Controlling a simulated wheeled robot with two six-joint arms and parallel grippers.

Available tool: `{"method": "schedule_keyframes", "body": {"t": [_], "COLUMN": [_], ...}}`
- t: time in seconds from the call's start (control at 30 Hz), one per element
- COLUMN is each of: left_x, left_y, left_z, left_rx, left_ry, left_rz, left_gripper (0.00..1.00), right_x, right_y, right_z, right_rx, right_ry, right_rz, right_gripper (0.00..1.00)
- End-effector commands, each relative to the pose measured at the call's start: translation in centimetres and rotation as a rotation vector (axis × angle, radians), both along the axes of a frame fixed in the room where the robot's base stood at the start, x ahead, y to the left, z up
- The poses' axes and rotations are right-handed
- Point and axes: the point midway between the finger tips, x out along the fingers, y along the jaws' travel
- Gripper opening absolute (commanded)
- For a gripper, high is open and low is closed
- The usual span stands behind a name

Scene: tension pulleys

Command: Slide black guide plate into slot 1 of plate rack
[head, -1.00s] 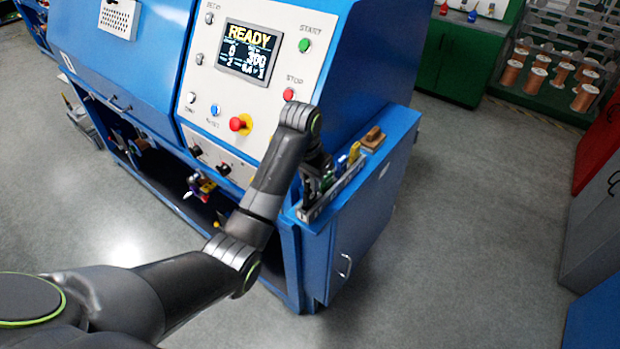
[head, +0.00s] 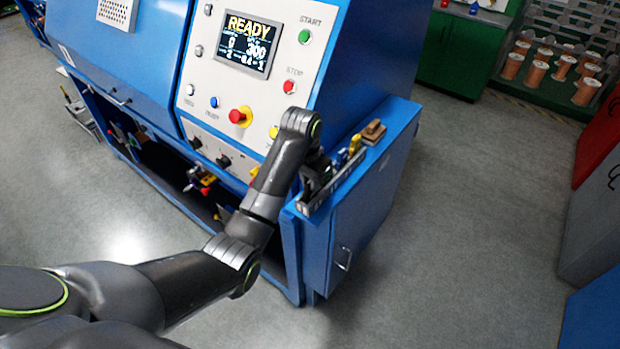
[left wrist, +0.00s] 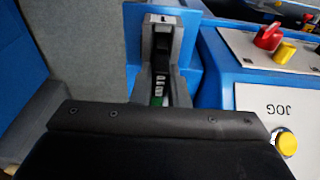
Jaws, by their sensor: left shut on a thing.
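The plate rack (head: 338,187) is a narrow grey strip with small pale marks along its side, on the blue side cabinet's top. My left gripper (head: 315,179) is at the rack's near part, low over it. In the left wrist view my left gripper (left wrist: 162,76) is shut on a dark piece, the black guide plate (left wrist: 162,48), between grey parts. Pale marks and a bit of green show just below it. The plate is small and mostly hidden in the head view, so I cannot tell how deep it sits in a slot. My right gripper is out of view.
A brown wooden block (head: 373,132) and a yellow item (head: 355,144) stand behind the rack on the cabinet top. The blue machine's control panel (head: 245,90) with buttons and a READY screen rises to the left. The floor (head: 455,220) to the right is clear.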

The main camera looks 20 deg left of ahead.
Motion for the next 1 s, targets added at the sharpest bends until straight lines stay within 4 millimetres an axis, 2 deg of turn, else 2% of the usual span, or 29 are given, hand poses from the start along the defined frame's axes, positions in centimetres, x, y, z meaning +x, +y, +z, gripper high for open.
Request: {"method": "schedule_keyframes", "body": {"t": [0.87, 0.9, 1.0], "left_x": [-0.1, -0.1, -0.1], "left_y": [0.0, 0.0, 0.0], "left_z": [-1.0, -1.0, -1.0], "left_rx": [0.0, 0.0, 0.0], "left_ry": [0.002, 0.003, 0.002], "left_rz": [0.0, 0.0, 0.0], "left_gripper": [0.0, 0.18, 0.31], "right_x": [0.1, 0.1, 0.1], "right_y": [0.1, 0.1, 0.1], "right_z": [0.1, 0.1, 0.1], "right_rx": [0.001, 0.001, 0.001], "right_ry": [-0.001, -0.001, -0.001], "right_rz": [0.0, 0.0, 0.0], "right_gripper": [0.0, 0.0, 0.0]}}
